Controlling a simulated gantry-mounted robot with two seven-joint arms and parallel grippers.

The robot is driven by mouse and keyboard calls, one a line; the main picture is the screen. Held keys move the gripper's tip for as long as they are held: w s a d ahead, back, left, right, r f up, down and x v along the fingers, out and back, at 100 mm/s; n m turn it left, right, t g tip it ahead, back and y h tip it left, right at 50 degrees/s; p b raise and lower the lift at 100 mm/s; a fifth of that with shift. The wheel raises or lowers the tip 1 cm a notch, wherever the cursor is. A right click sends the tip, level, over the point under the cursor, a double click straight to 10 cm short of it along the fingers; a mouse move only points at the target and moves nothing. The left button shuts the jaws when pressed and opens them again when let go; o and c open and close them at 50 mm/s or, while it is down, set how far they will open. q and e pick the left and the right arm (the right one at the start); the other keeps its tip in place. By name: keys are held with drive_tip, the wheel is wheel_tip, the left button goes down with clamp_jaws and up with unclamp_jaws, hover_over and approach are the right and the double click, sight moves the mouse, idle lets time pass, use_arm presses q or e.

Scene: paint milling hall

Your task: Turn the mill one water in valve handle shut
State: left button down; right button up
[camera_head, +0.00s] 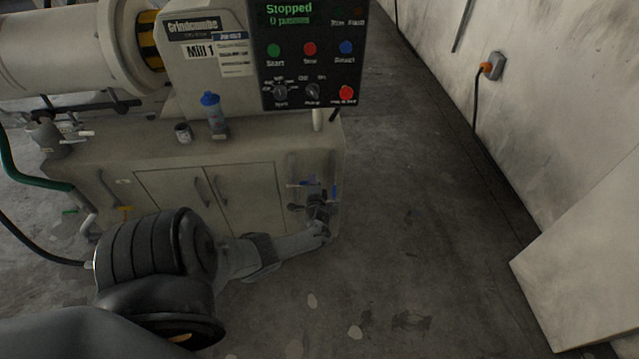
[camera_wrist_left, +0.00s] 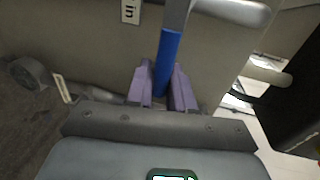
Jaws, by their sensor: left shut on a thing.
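The Mill 1 cabinet (camera_head: 100,160) has small valves with blue handles (camera_head: 299,185) low at its right end. In the left wrist view a blue valve handle (camera_wrist_left: 168,52) on a grey metal valve stands between the purple fingers of my left gripper (camera_wrist_left: 162,88). The gripper is shut on this handle. A label (camera_wrist_left: 130,11) reading "in" is on the panel above it. In the head view my left gripper (camera_head: 318,204) is at the valves and hides part of them, so I cannot tell there which handle it holds. My right gripper is in neither view.
The control panel (camera_head: 307,55) above the cabinet reads "Stopped". A pale panel (camera_head: 590,260) is at the right. The floor (camera_head: 430,220) between is clear.

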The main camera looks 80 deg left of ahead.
use_arm(q)
drive_tip(key=shift+f, duration=0.1)
drive_tip(key=c, duration=1.1)
unclamp_jaws()
drive_tip(key=shift+c, duration=0.2)
drive_tip(key=shift+d+r+p, duration=0.25)
drive_tip(key=shift+d+p, duration=0.05)
drive_tip(key=p+v, duration=0.4)
drive_tip(key=v, duration=0.6)
drive_tip(key=shift+s+f, duration=0.1)
drive_tip(key=shift+s, duration=0.05)
